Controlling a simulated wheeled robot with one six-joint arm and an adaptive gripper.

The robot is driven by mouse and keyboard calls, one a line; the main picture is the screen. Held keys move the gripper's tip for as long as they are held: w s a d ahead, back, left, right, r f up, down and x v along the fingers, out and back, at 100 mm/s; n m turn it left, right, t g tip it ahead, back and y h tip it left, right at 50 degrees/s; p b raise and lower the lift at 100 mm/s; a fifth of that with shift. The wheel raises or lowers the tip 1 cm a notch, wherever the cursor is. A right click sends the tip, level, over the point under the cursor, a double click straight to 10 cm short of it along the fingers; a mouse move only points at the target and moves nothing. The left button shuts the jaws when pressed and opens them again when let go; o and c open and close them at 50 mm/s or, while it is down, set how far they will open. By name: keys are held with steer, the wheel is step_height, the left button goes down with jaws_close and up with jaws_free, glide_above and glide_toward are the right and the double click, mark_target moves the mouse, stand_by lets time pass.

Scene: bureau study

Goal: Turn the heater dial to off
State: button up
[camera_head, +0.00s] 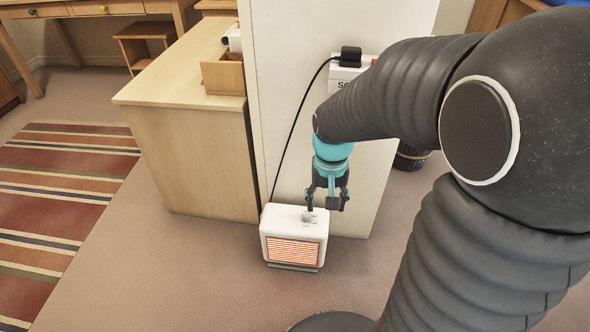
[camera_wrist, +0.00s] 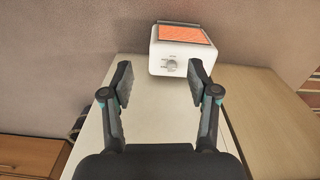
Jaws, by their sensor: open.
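A small white heater (camera_head: 292,222) stands on the floor against the end of the pale partition, its orange grille glowing. Its grey dial (camera_head: 308,216) is on the top face, near the right side. In the wrist view the heater (camera_wrist: 159,62) is beyond my fingertips, with the dial (camera_wrist: 171,65) facing me between them and small marks around it. My gripper (camera_head: 327,207) points down above the heater's right part. In the wrist view my gripper (camera_wrist: 160,80) is open and empty, its fingers apart on either side of the dial's line. I cannot read the dial's setting.
The pale partition (camera_head: 285,120) rises right behind the heater. A black cord (camera_head: 296,125) runs up from the heater to a plug (camera_head: 351,57). A wooden desk (camera_head: 190,140) stands left of the partition. Carpet is clear in front, with a striped rug (camera_head: 60,200) at left.

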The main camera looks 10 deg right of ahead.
steer(key=w+f+m+g+p, duration=0.1)
steer(key=w+f+m, duration=0.8)
steer(key=w+f, duration=0.4)
steer(key=m+t, duration=0.1)
steer(key=m, duration=0.7)
glide_above(307, 214)
steer(key=f, duration=0.2)
steer(key=shift+m, duration=0.3)
step_height(307, 214, down, 13)
steer(key=shift+f, duration=0.15)
jaws_close()
